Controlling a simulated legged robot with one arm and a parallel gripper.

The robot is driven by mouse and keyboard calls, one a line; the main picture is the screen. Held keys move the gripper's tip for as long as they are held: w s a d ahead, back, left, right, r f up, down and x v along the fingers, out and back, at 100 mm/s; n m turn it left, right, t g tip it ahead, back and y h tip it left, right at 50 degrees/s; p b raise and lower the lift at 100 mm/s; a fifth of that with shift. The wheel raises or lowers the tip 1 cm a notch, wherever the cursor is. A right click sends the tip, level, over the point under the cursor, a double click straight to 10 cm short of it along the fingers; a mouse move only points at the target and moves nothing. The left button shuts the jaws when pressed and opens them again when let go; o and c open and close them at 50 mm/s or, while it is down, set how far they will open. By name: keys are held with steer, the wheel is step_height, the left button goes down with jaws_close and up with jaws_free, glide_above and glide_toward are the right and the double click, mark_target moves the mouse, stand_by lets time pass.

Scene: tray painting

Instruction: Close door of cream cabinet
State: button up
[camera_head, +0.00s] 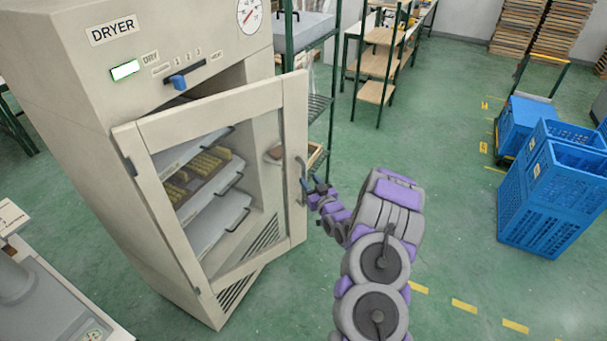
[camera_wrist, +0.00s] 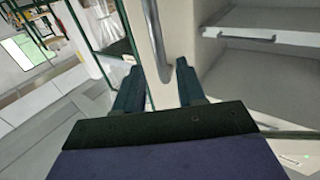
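The cream cabinet (camera_head: 95,110), labelled DRYER, stands at the left in the head view. Its glass-paned cream door (camera_head: 295,120) is partly open, swung out from the left side. A grey vertical bar handle (camera_head: 302,170) is on the door's right edge. My gripper (camera_head: 306,186) is at the lower part of this handle. In the wrist view, the two fingers (camera_wrist: 159,70) are apart, with the door edge (camera_wrist: 148,35) and handle bar (camera_wrist: 160,40) between or just beyond their tips. Contact with the handle cannot be told.
Shelves with trays (camera_head: 215,205) show inside the cabinet. A green-framed rack (camera_head: 288,35) stands right behind it. Blue crates (camera_head: 550,190) are at the right. A grey machine (camera_head: 45,295) is at the lower left. The green floor right of my arm is clear.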

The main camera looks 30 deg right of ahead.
mark_target(303, 173)
steer(key=shift+w+d, duration=0.15)
steer(key=shift+w, duration=2.7)
jaws_close()
